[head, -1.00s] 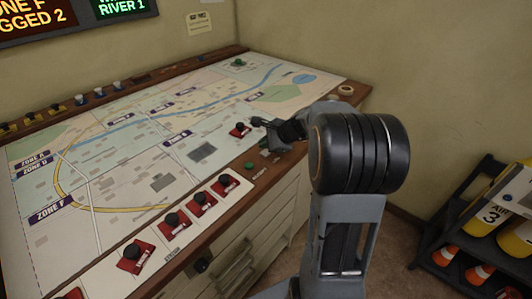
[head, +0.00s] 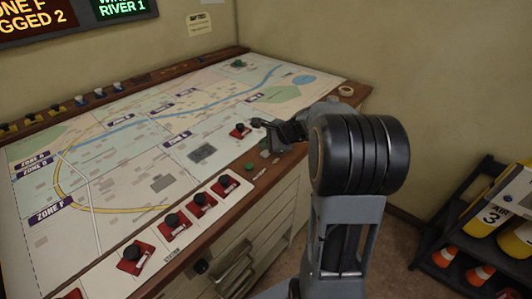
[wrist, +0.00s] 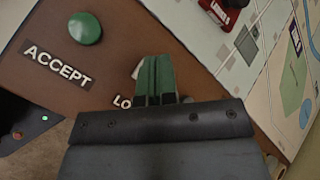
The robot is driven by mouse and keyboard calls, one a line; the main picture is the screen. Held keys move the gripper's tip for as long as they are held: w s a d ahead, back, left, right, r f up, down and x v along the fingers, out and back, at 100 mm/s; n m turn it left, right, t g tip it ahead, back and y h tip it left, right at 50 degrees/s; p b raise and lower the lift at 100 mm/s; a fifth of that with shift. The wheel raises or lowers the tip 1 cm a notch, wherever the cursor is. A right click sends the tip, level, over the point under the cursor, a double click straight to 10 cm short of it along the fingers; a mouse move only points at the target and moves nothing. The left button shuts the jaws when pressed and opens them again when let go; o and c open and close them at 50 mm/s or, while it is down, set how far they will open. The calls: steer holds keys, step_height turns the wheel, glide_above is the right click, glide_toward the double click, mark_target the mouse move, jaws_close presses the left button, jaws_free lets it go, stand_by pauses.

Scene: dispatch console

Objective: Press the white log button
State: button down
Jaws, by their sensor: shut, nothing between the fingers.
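The white log button (wrist: 137,68) shows only as a small pale edge at the left of my fingertips in the wrist view; the rest is hidden behind them. My gripper (wrist: 156,75) is shut and empty, its green fingers together over the button. I cannot tell whether they touch it. The log label (wrist: 122,101) is partly covered by my gripper, with only its first letters showing.
A green button (wrist: 85,28) with an ACCEPT label (wrist: 57,68) lies left of my fingers on the wooden rim. A red-based unit (wrist: 222,12) sits on the map beyond. Several similar red units line the map's front edge, including one (head: 225,185) left of my gripper.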

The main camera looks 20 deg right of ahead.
mark_target(266, 154)
steer(key=shift+f, duration=0.1)
stand_by(0.7)
steer(key=shift+f+b, duration=0.3)
steer(key=shift+b, duration=0.05)
steer(key=shift+f+b, duration=0.35)
steer(key=shift+f, duration=0.05)
stand_by(0.6)
steer(key=shift+r, duration=0.1)
stand_by(0.4)
steer(key=shift+r+p, duration=0.7)
steer(key=shift+r, duration=0.1)
steer(key=shift+r+p, duration=2.15)
steer(key=shift+r, duration=0.3)
